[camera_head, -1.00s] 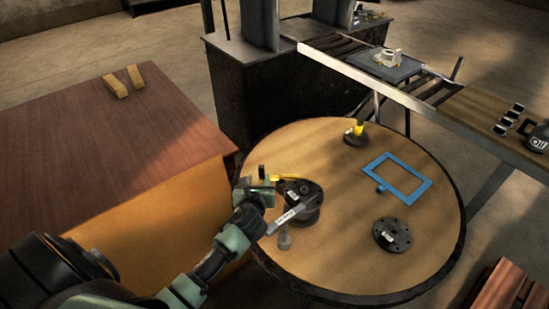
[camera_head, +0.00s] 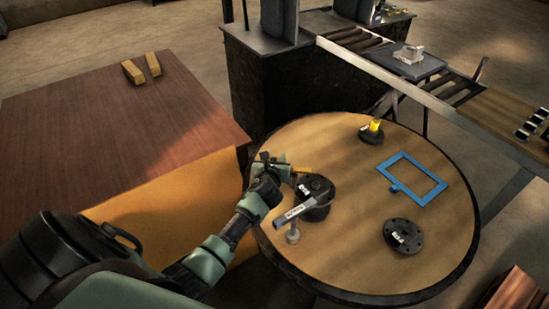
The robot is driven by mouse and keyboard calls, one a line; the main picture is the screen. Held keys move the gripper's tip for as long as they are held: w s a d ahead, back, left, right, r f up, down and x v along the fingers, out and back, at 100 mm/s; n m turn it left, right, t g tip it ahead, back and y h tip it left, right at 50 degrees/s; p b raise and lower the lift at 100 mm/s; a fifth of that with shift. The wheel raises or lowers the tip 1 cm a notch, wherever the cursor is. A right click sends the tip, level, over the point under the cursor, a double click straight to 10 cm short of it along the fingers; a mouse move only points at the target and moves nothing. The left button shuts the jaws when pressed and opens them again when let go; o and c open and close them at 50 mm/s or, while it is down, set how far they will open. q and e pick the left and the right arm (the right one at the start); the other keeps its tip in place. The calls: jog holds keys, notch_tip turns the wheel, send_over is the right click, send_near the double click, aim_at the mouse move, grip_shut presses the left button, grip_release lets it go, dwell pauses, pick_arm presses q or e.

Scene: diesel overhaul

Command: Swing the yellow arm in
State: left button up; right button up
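The yellow arm (camera_head: 303,169) sticks out to the left from the top of a black round fixture (camera_head: 318,202) on the round wooden table. My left gripper (camera_head: 284,168) is at the outer, left end of the yellow arm and hides part of it. I cannot tell whether its fingers are closed on the arm or only beside it. A grey labelled bar (camera_head: 291,213) lies across the near side of the fixture. My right gripper is not in view.
A grey bolt-like part (camera_head: 293,236) stands in front of the fixture. A blue frame (camera_head: 437,194), a black flange (camera_head: 403,236) and a yellow-topped black part (camera_head: 372,131) are on the round table (camera_head: 350,262). A brown table (camera_head: 110,130) stands at the left.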

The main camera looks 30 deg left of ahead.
pick_arm(q)
grip_shut()
dwell(1.3)
